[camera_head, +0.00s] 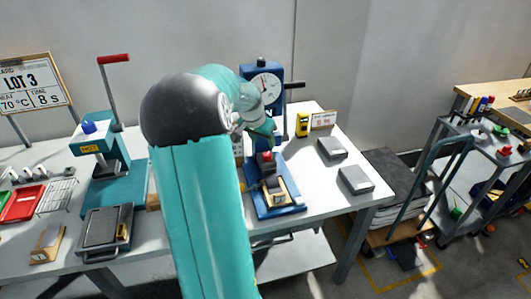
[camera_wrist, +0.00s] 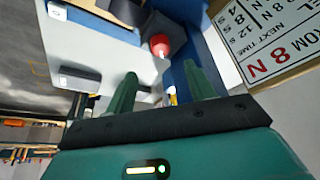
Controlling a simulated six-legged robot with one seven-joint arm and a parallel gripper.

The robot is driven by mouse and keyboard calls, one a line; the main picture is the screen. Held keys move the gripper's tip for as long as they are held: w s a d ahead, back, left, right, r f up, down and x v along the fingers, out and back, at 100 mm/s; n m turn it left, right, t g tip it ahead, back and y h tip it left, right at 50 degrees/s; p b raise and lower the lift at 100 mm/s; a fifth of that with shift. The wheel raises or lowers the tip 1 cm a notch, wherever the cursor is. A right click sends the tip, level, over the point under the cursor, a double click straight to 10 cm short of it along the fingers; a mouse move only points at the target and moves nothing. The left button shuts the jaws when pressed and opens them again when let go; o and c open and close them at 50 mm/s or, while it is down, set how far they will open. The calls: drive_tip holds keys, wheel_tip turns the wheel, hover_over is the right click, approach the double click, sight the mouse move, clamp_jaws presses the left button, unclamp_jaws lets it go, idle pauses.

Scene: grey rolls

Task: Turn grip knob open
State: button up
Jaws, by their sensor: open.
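A blue test stand with a round dial (camera_head: 264,88) stands on the white bench. A red knob (camera_head: 266,158) sits low on it, above a small wood-coloured block (camera_head: 274,190); I take the red knob for the grip knob. In the wrist view the red knob (camera_wrist: 160,43) shows just beyond my fingertips. My gripper (camera_wrist: 161,72) is open, its two green fingers apart with nothing held between them. The knob appears clear of both fingers, though the exact distance is hard to tell. In the head view my arm covers part of the stand's left side.
A sign card (camera_wrist: 275,45) stands close to the right of my fingers. Two grey blocks (camera_head: 332,148) lie on the bench's right part. A teal press (camera_head: 100,155) with a red-tipped lever stands left. A trolley (camera_head: 470,150) stands right of the bench.

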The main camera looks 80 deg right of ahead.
sight(267, 154)
drive_tip(key=x, duration=0.8)
drive_tip(key=shift+f, duration=0.3)
drive_tip(key=shift+c, duration=0.2)
drive_tip(key=c, duration=0.9)
